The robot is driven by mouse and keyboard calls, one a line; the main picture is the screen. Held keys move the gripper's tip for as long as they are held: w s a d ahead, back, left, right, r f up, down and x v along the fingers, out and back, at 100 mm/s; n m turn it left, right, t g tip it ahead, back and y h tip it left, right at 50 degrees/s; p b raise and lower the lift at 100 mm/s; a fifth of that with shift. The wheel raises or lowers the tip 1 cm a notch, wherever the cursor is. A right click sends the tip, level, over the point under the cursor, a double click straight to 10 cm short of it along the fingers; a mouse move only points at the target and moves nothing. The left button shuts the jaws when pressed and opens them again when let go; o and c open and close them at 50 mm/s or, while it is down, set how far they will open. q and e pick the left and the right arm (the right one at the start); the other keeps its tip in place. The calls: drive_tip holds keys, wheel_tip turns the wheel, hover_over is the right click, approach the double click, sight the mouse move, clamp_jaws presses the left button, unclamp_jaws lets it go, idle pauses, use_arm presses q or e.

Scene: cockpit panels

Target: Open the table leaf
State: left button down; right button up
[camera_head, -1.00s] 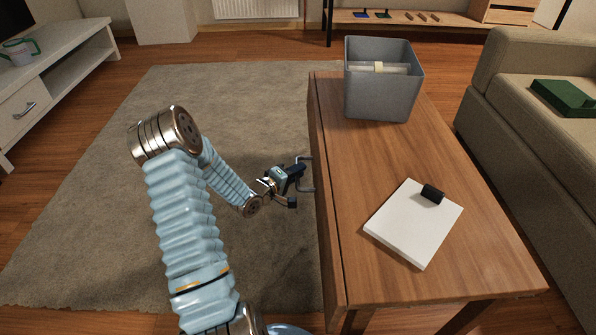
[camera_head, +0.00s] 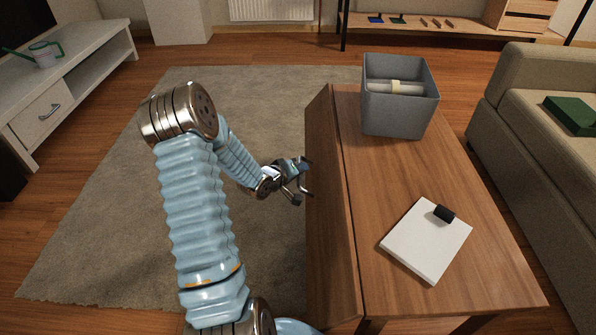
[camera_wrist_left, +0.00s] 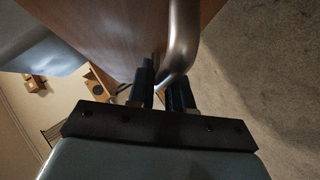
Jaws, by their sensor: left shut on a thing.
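The table leaf (camera_head: 331,215) is a wooden panel along the left side of the coffee table (camera_head: 440,180). It is tilted partway up, its hinge line running along the tabletop's left edge. A curved metal handle (camera_head: 307,178) sits on the leaf's outer face. My left gripper (camera_head: 301,180) is at this handle. In the left wrist view, the dark fingers (camera_wrist_left: 168,92) are shut around the handle bar (camera_wrist_left: 181,45), with the wooden leaf (camera_wrist_left: 115,30) beyond. My right gripper is not in view.
A grey bin (camera_head: 399,100) holding a rolled item stands at the table's far end. A white pad with a black clip (camera_head: 428,240) lies nearer. A sofa (camera_head: 530,130) stands close on the right. The rug (camera_head: 110,210) left of the table is clear apart from my arm.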

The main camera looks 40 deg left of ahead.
use_arm(q)
drive_tip(key=shift+r, duration=0.1)
idle(0.3)
drive_tip(key=c, duration=1.1)
unclamp_jaws()
drive_tip(key=shift+c, duration=0.2)
drive_tip(key=shift+s+r, duration=0.1)
drive_tip(key=p+v, duration=0.2)
drive_tip(key=v, duration=1.1)
drive_tip(key=shift+s+r, duration=0.15)
drive_tip(key=shift+s, duration=0.15)
